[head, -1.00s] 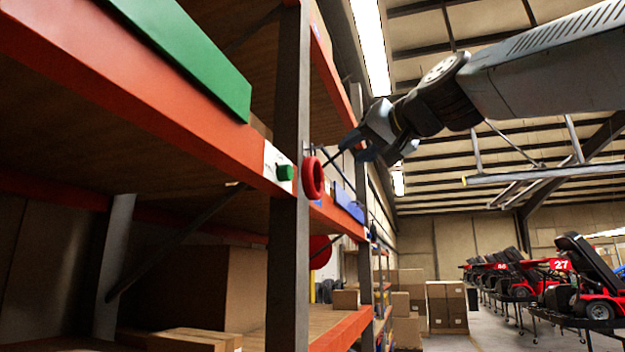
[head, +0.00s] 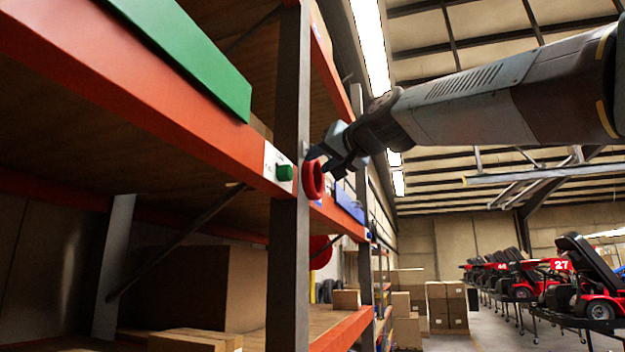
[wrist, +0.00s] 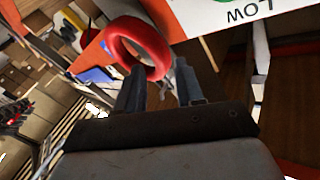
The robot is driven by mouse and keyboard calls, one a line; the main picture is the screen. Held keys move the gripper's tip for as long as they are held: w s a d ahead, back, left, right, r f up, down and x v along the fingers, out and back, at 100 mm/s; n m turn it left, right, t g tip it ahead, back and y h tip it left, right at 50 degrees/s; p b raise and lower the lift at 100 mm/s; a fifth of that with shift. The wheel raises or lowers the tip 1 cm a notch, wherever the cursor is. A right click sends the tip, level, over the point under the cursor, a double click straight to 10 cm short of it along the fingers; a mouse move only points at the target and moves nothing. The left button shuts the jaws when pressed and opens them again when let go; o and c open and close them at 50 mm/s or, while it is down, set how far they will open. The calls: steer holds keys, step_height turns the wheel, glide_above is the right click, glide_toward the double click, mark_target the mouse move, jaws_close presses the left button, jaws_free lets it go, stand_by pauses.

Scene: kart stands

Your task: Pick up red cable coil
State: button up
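The red cable coil (head: 307,183) hangs ring-like at the grey shelf post, beside a white label with a green knob. It also shows in the wrist view (wrist: 157,62), just ahead of and between my fingers. My gripper (head: 321,163) is at the coil's upper right in the head view. In the wrist view my gripper (wrist: 160,74) has its two fingers apart, with the lower part of the coil near the fingertips. I cannot tell whether they touch it. The coil's hook is hidden.
The shelf post (head: 291,110) and the orange shelf beam (head: 130,110) stand close to the left of the coil. A green panel (head: 190,55) lies on the upper beam. Cardboard boxes and red karts stand far off at right.

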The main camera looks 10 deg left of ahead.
mark_target(311, 166)
steer(key=shift+x, duration=1.7)
steer(key=shift+f, duration=0.2)
steer(key=shift+c, duration=0.2)
jaws_close()
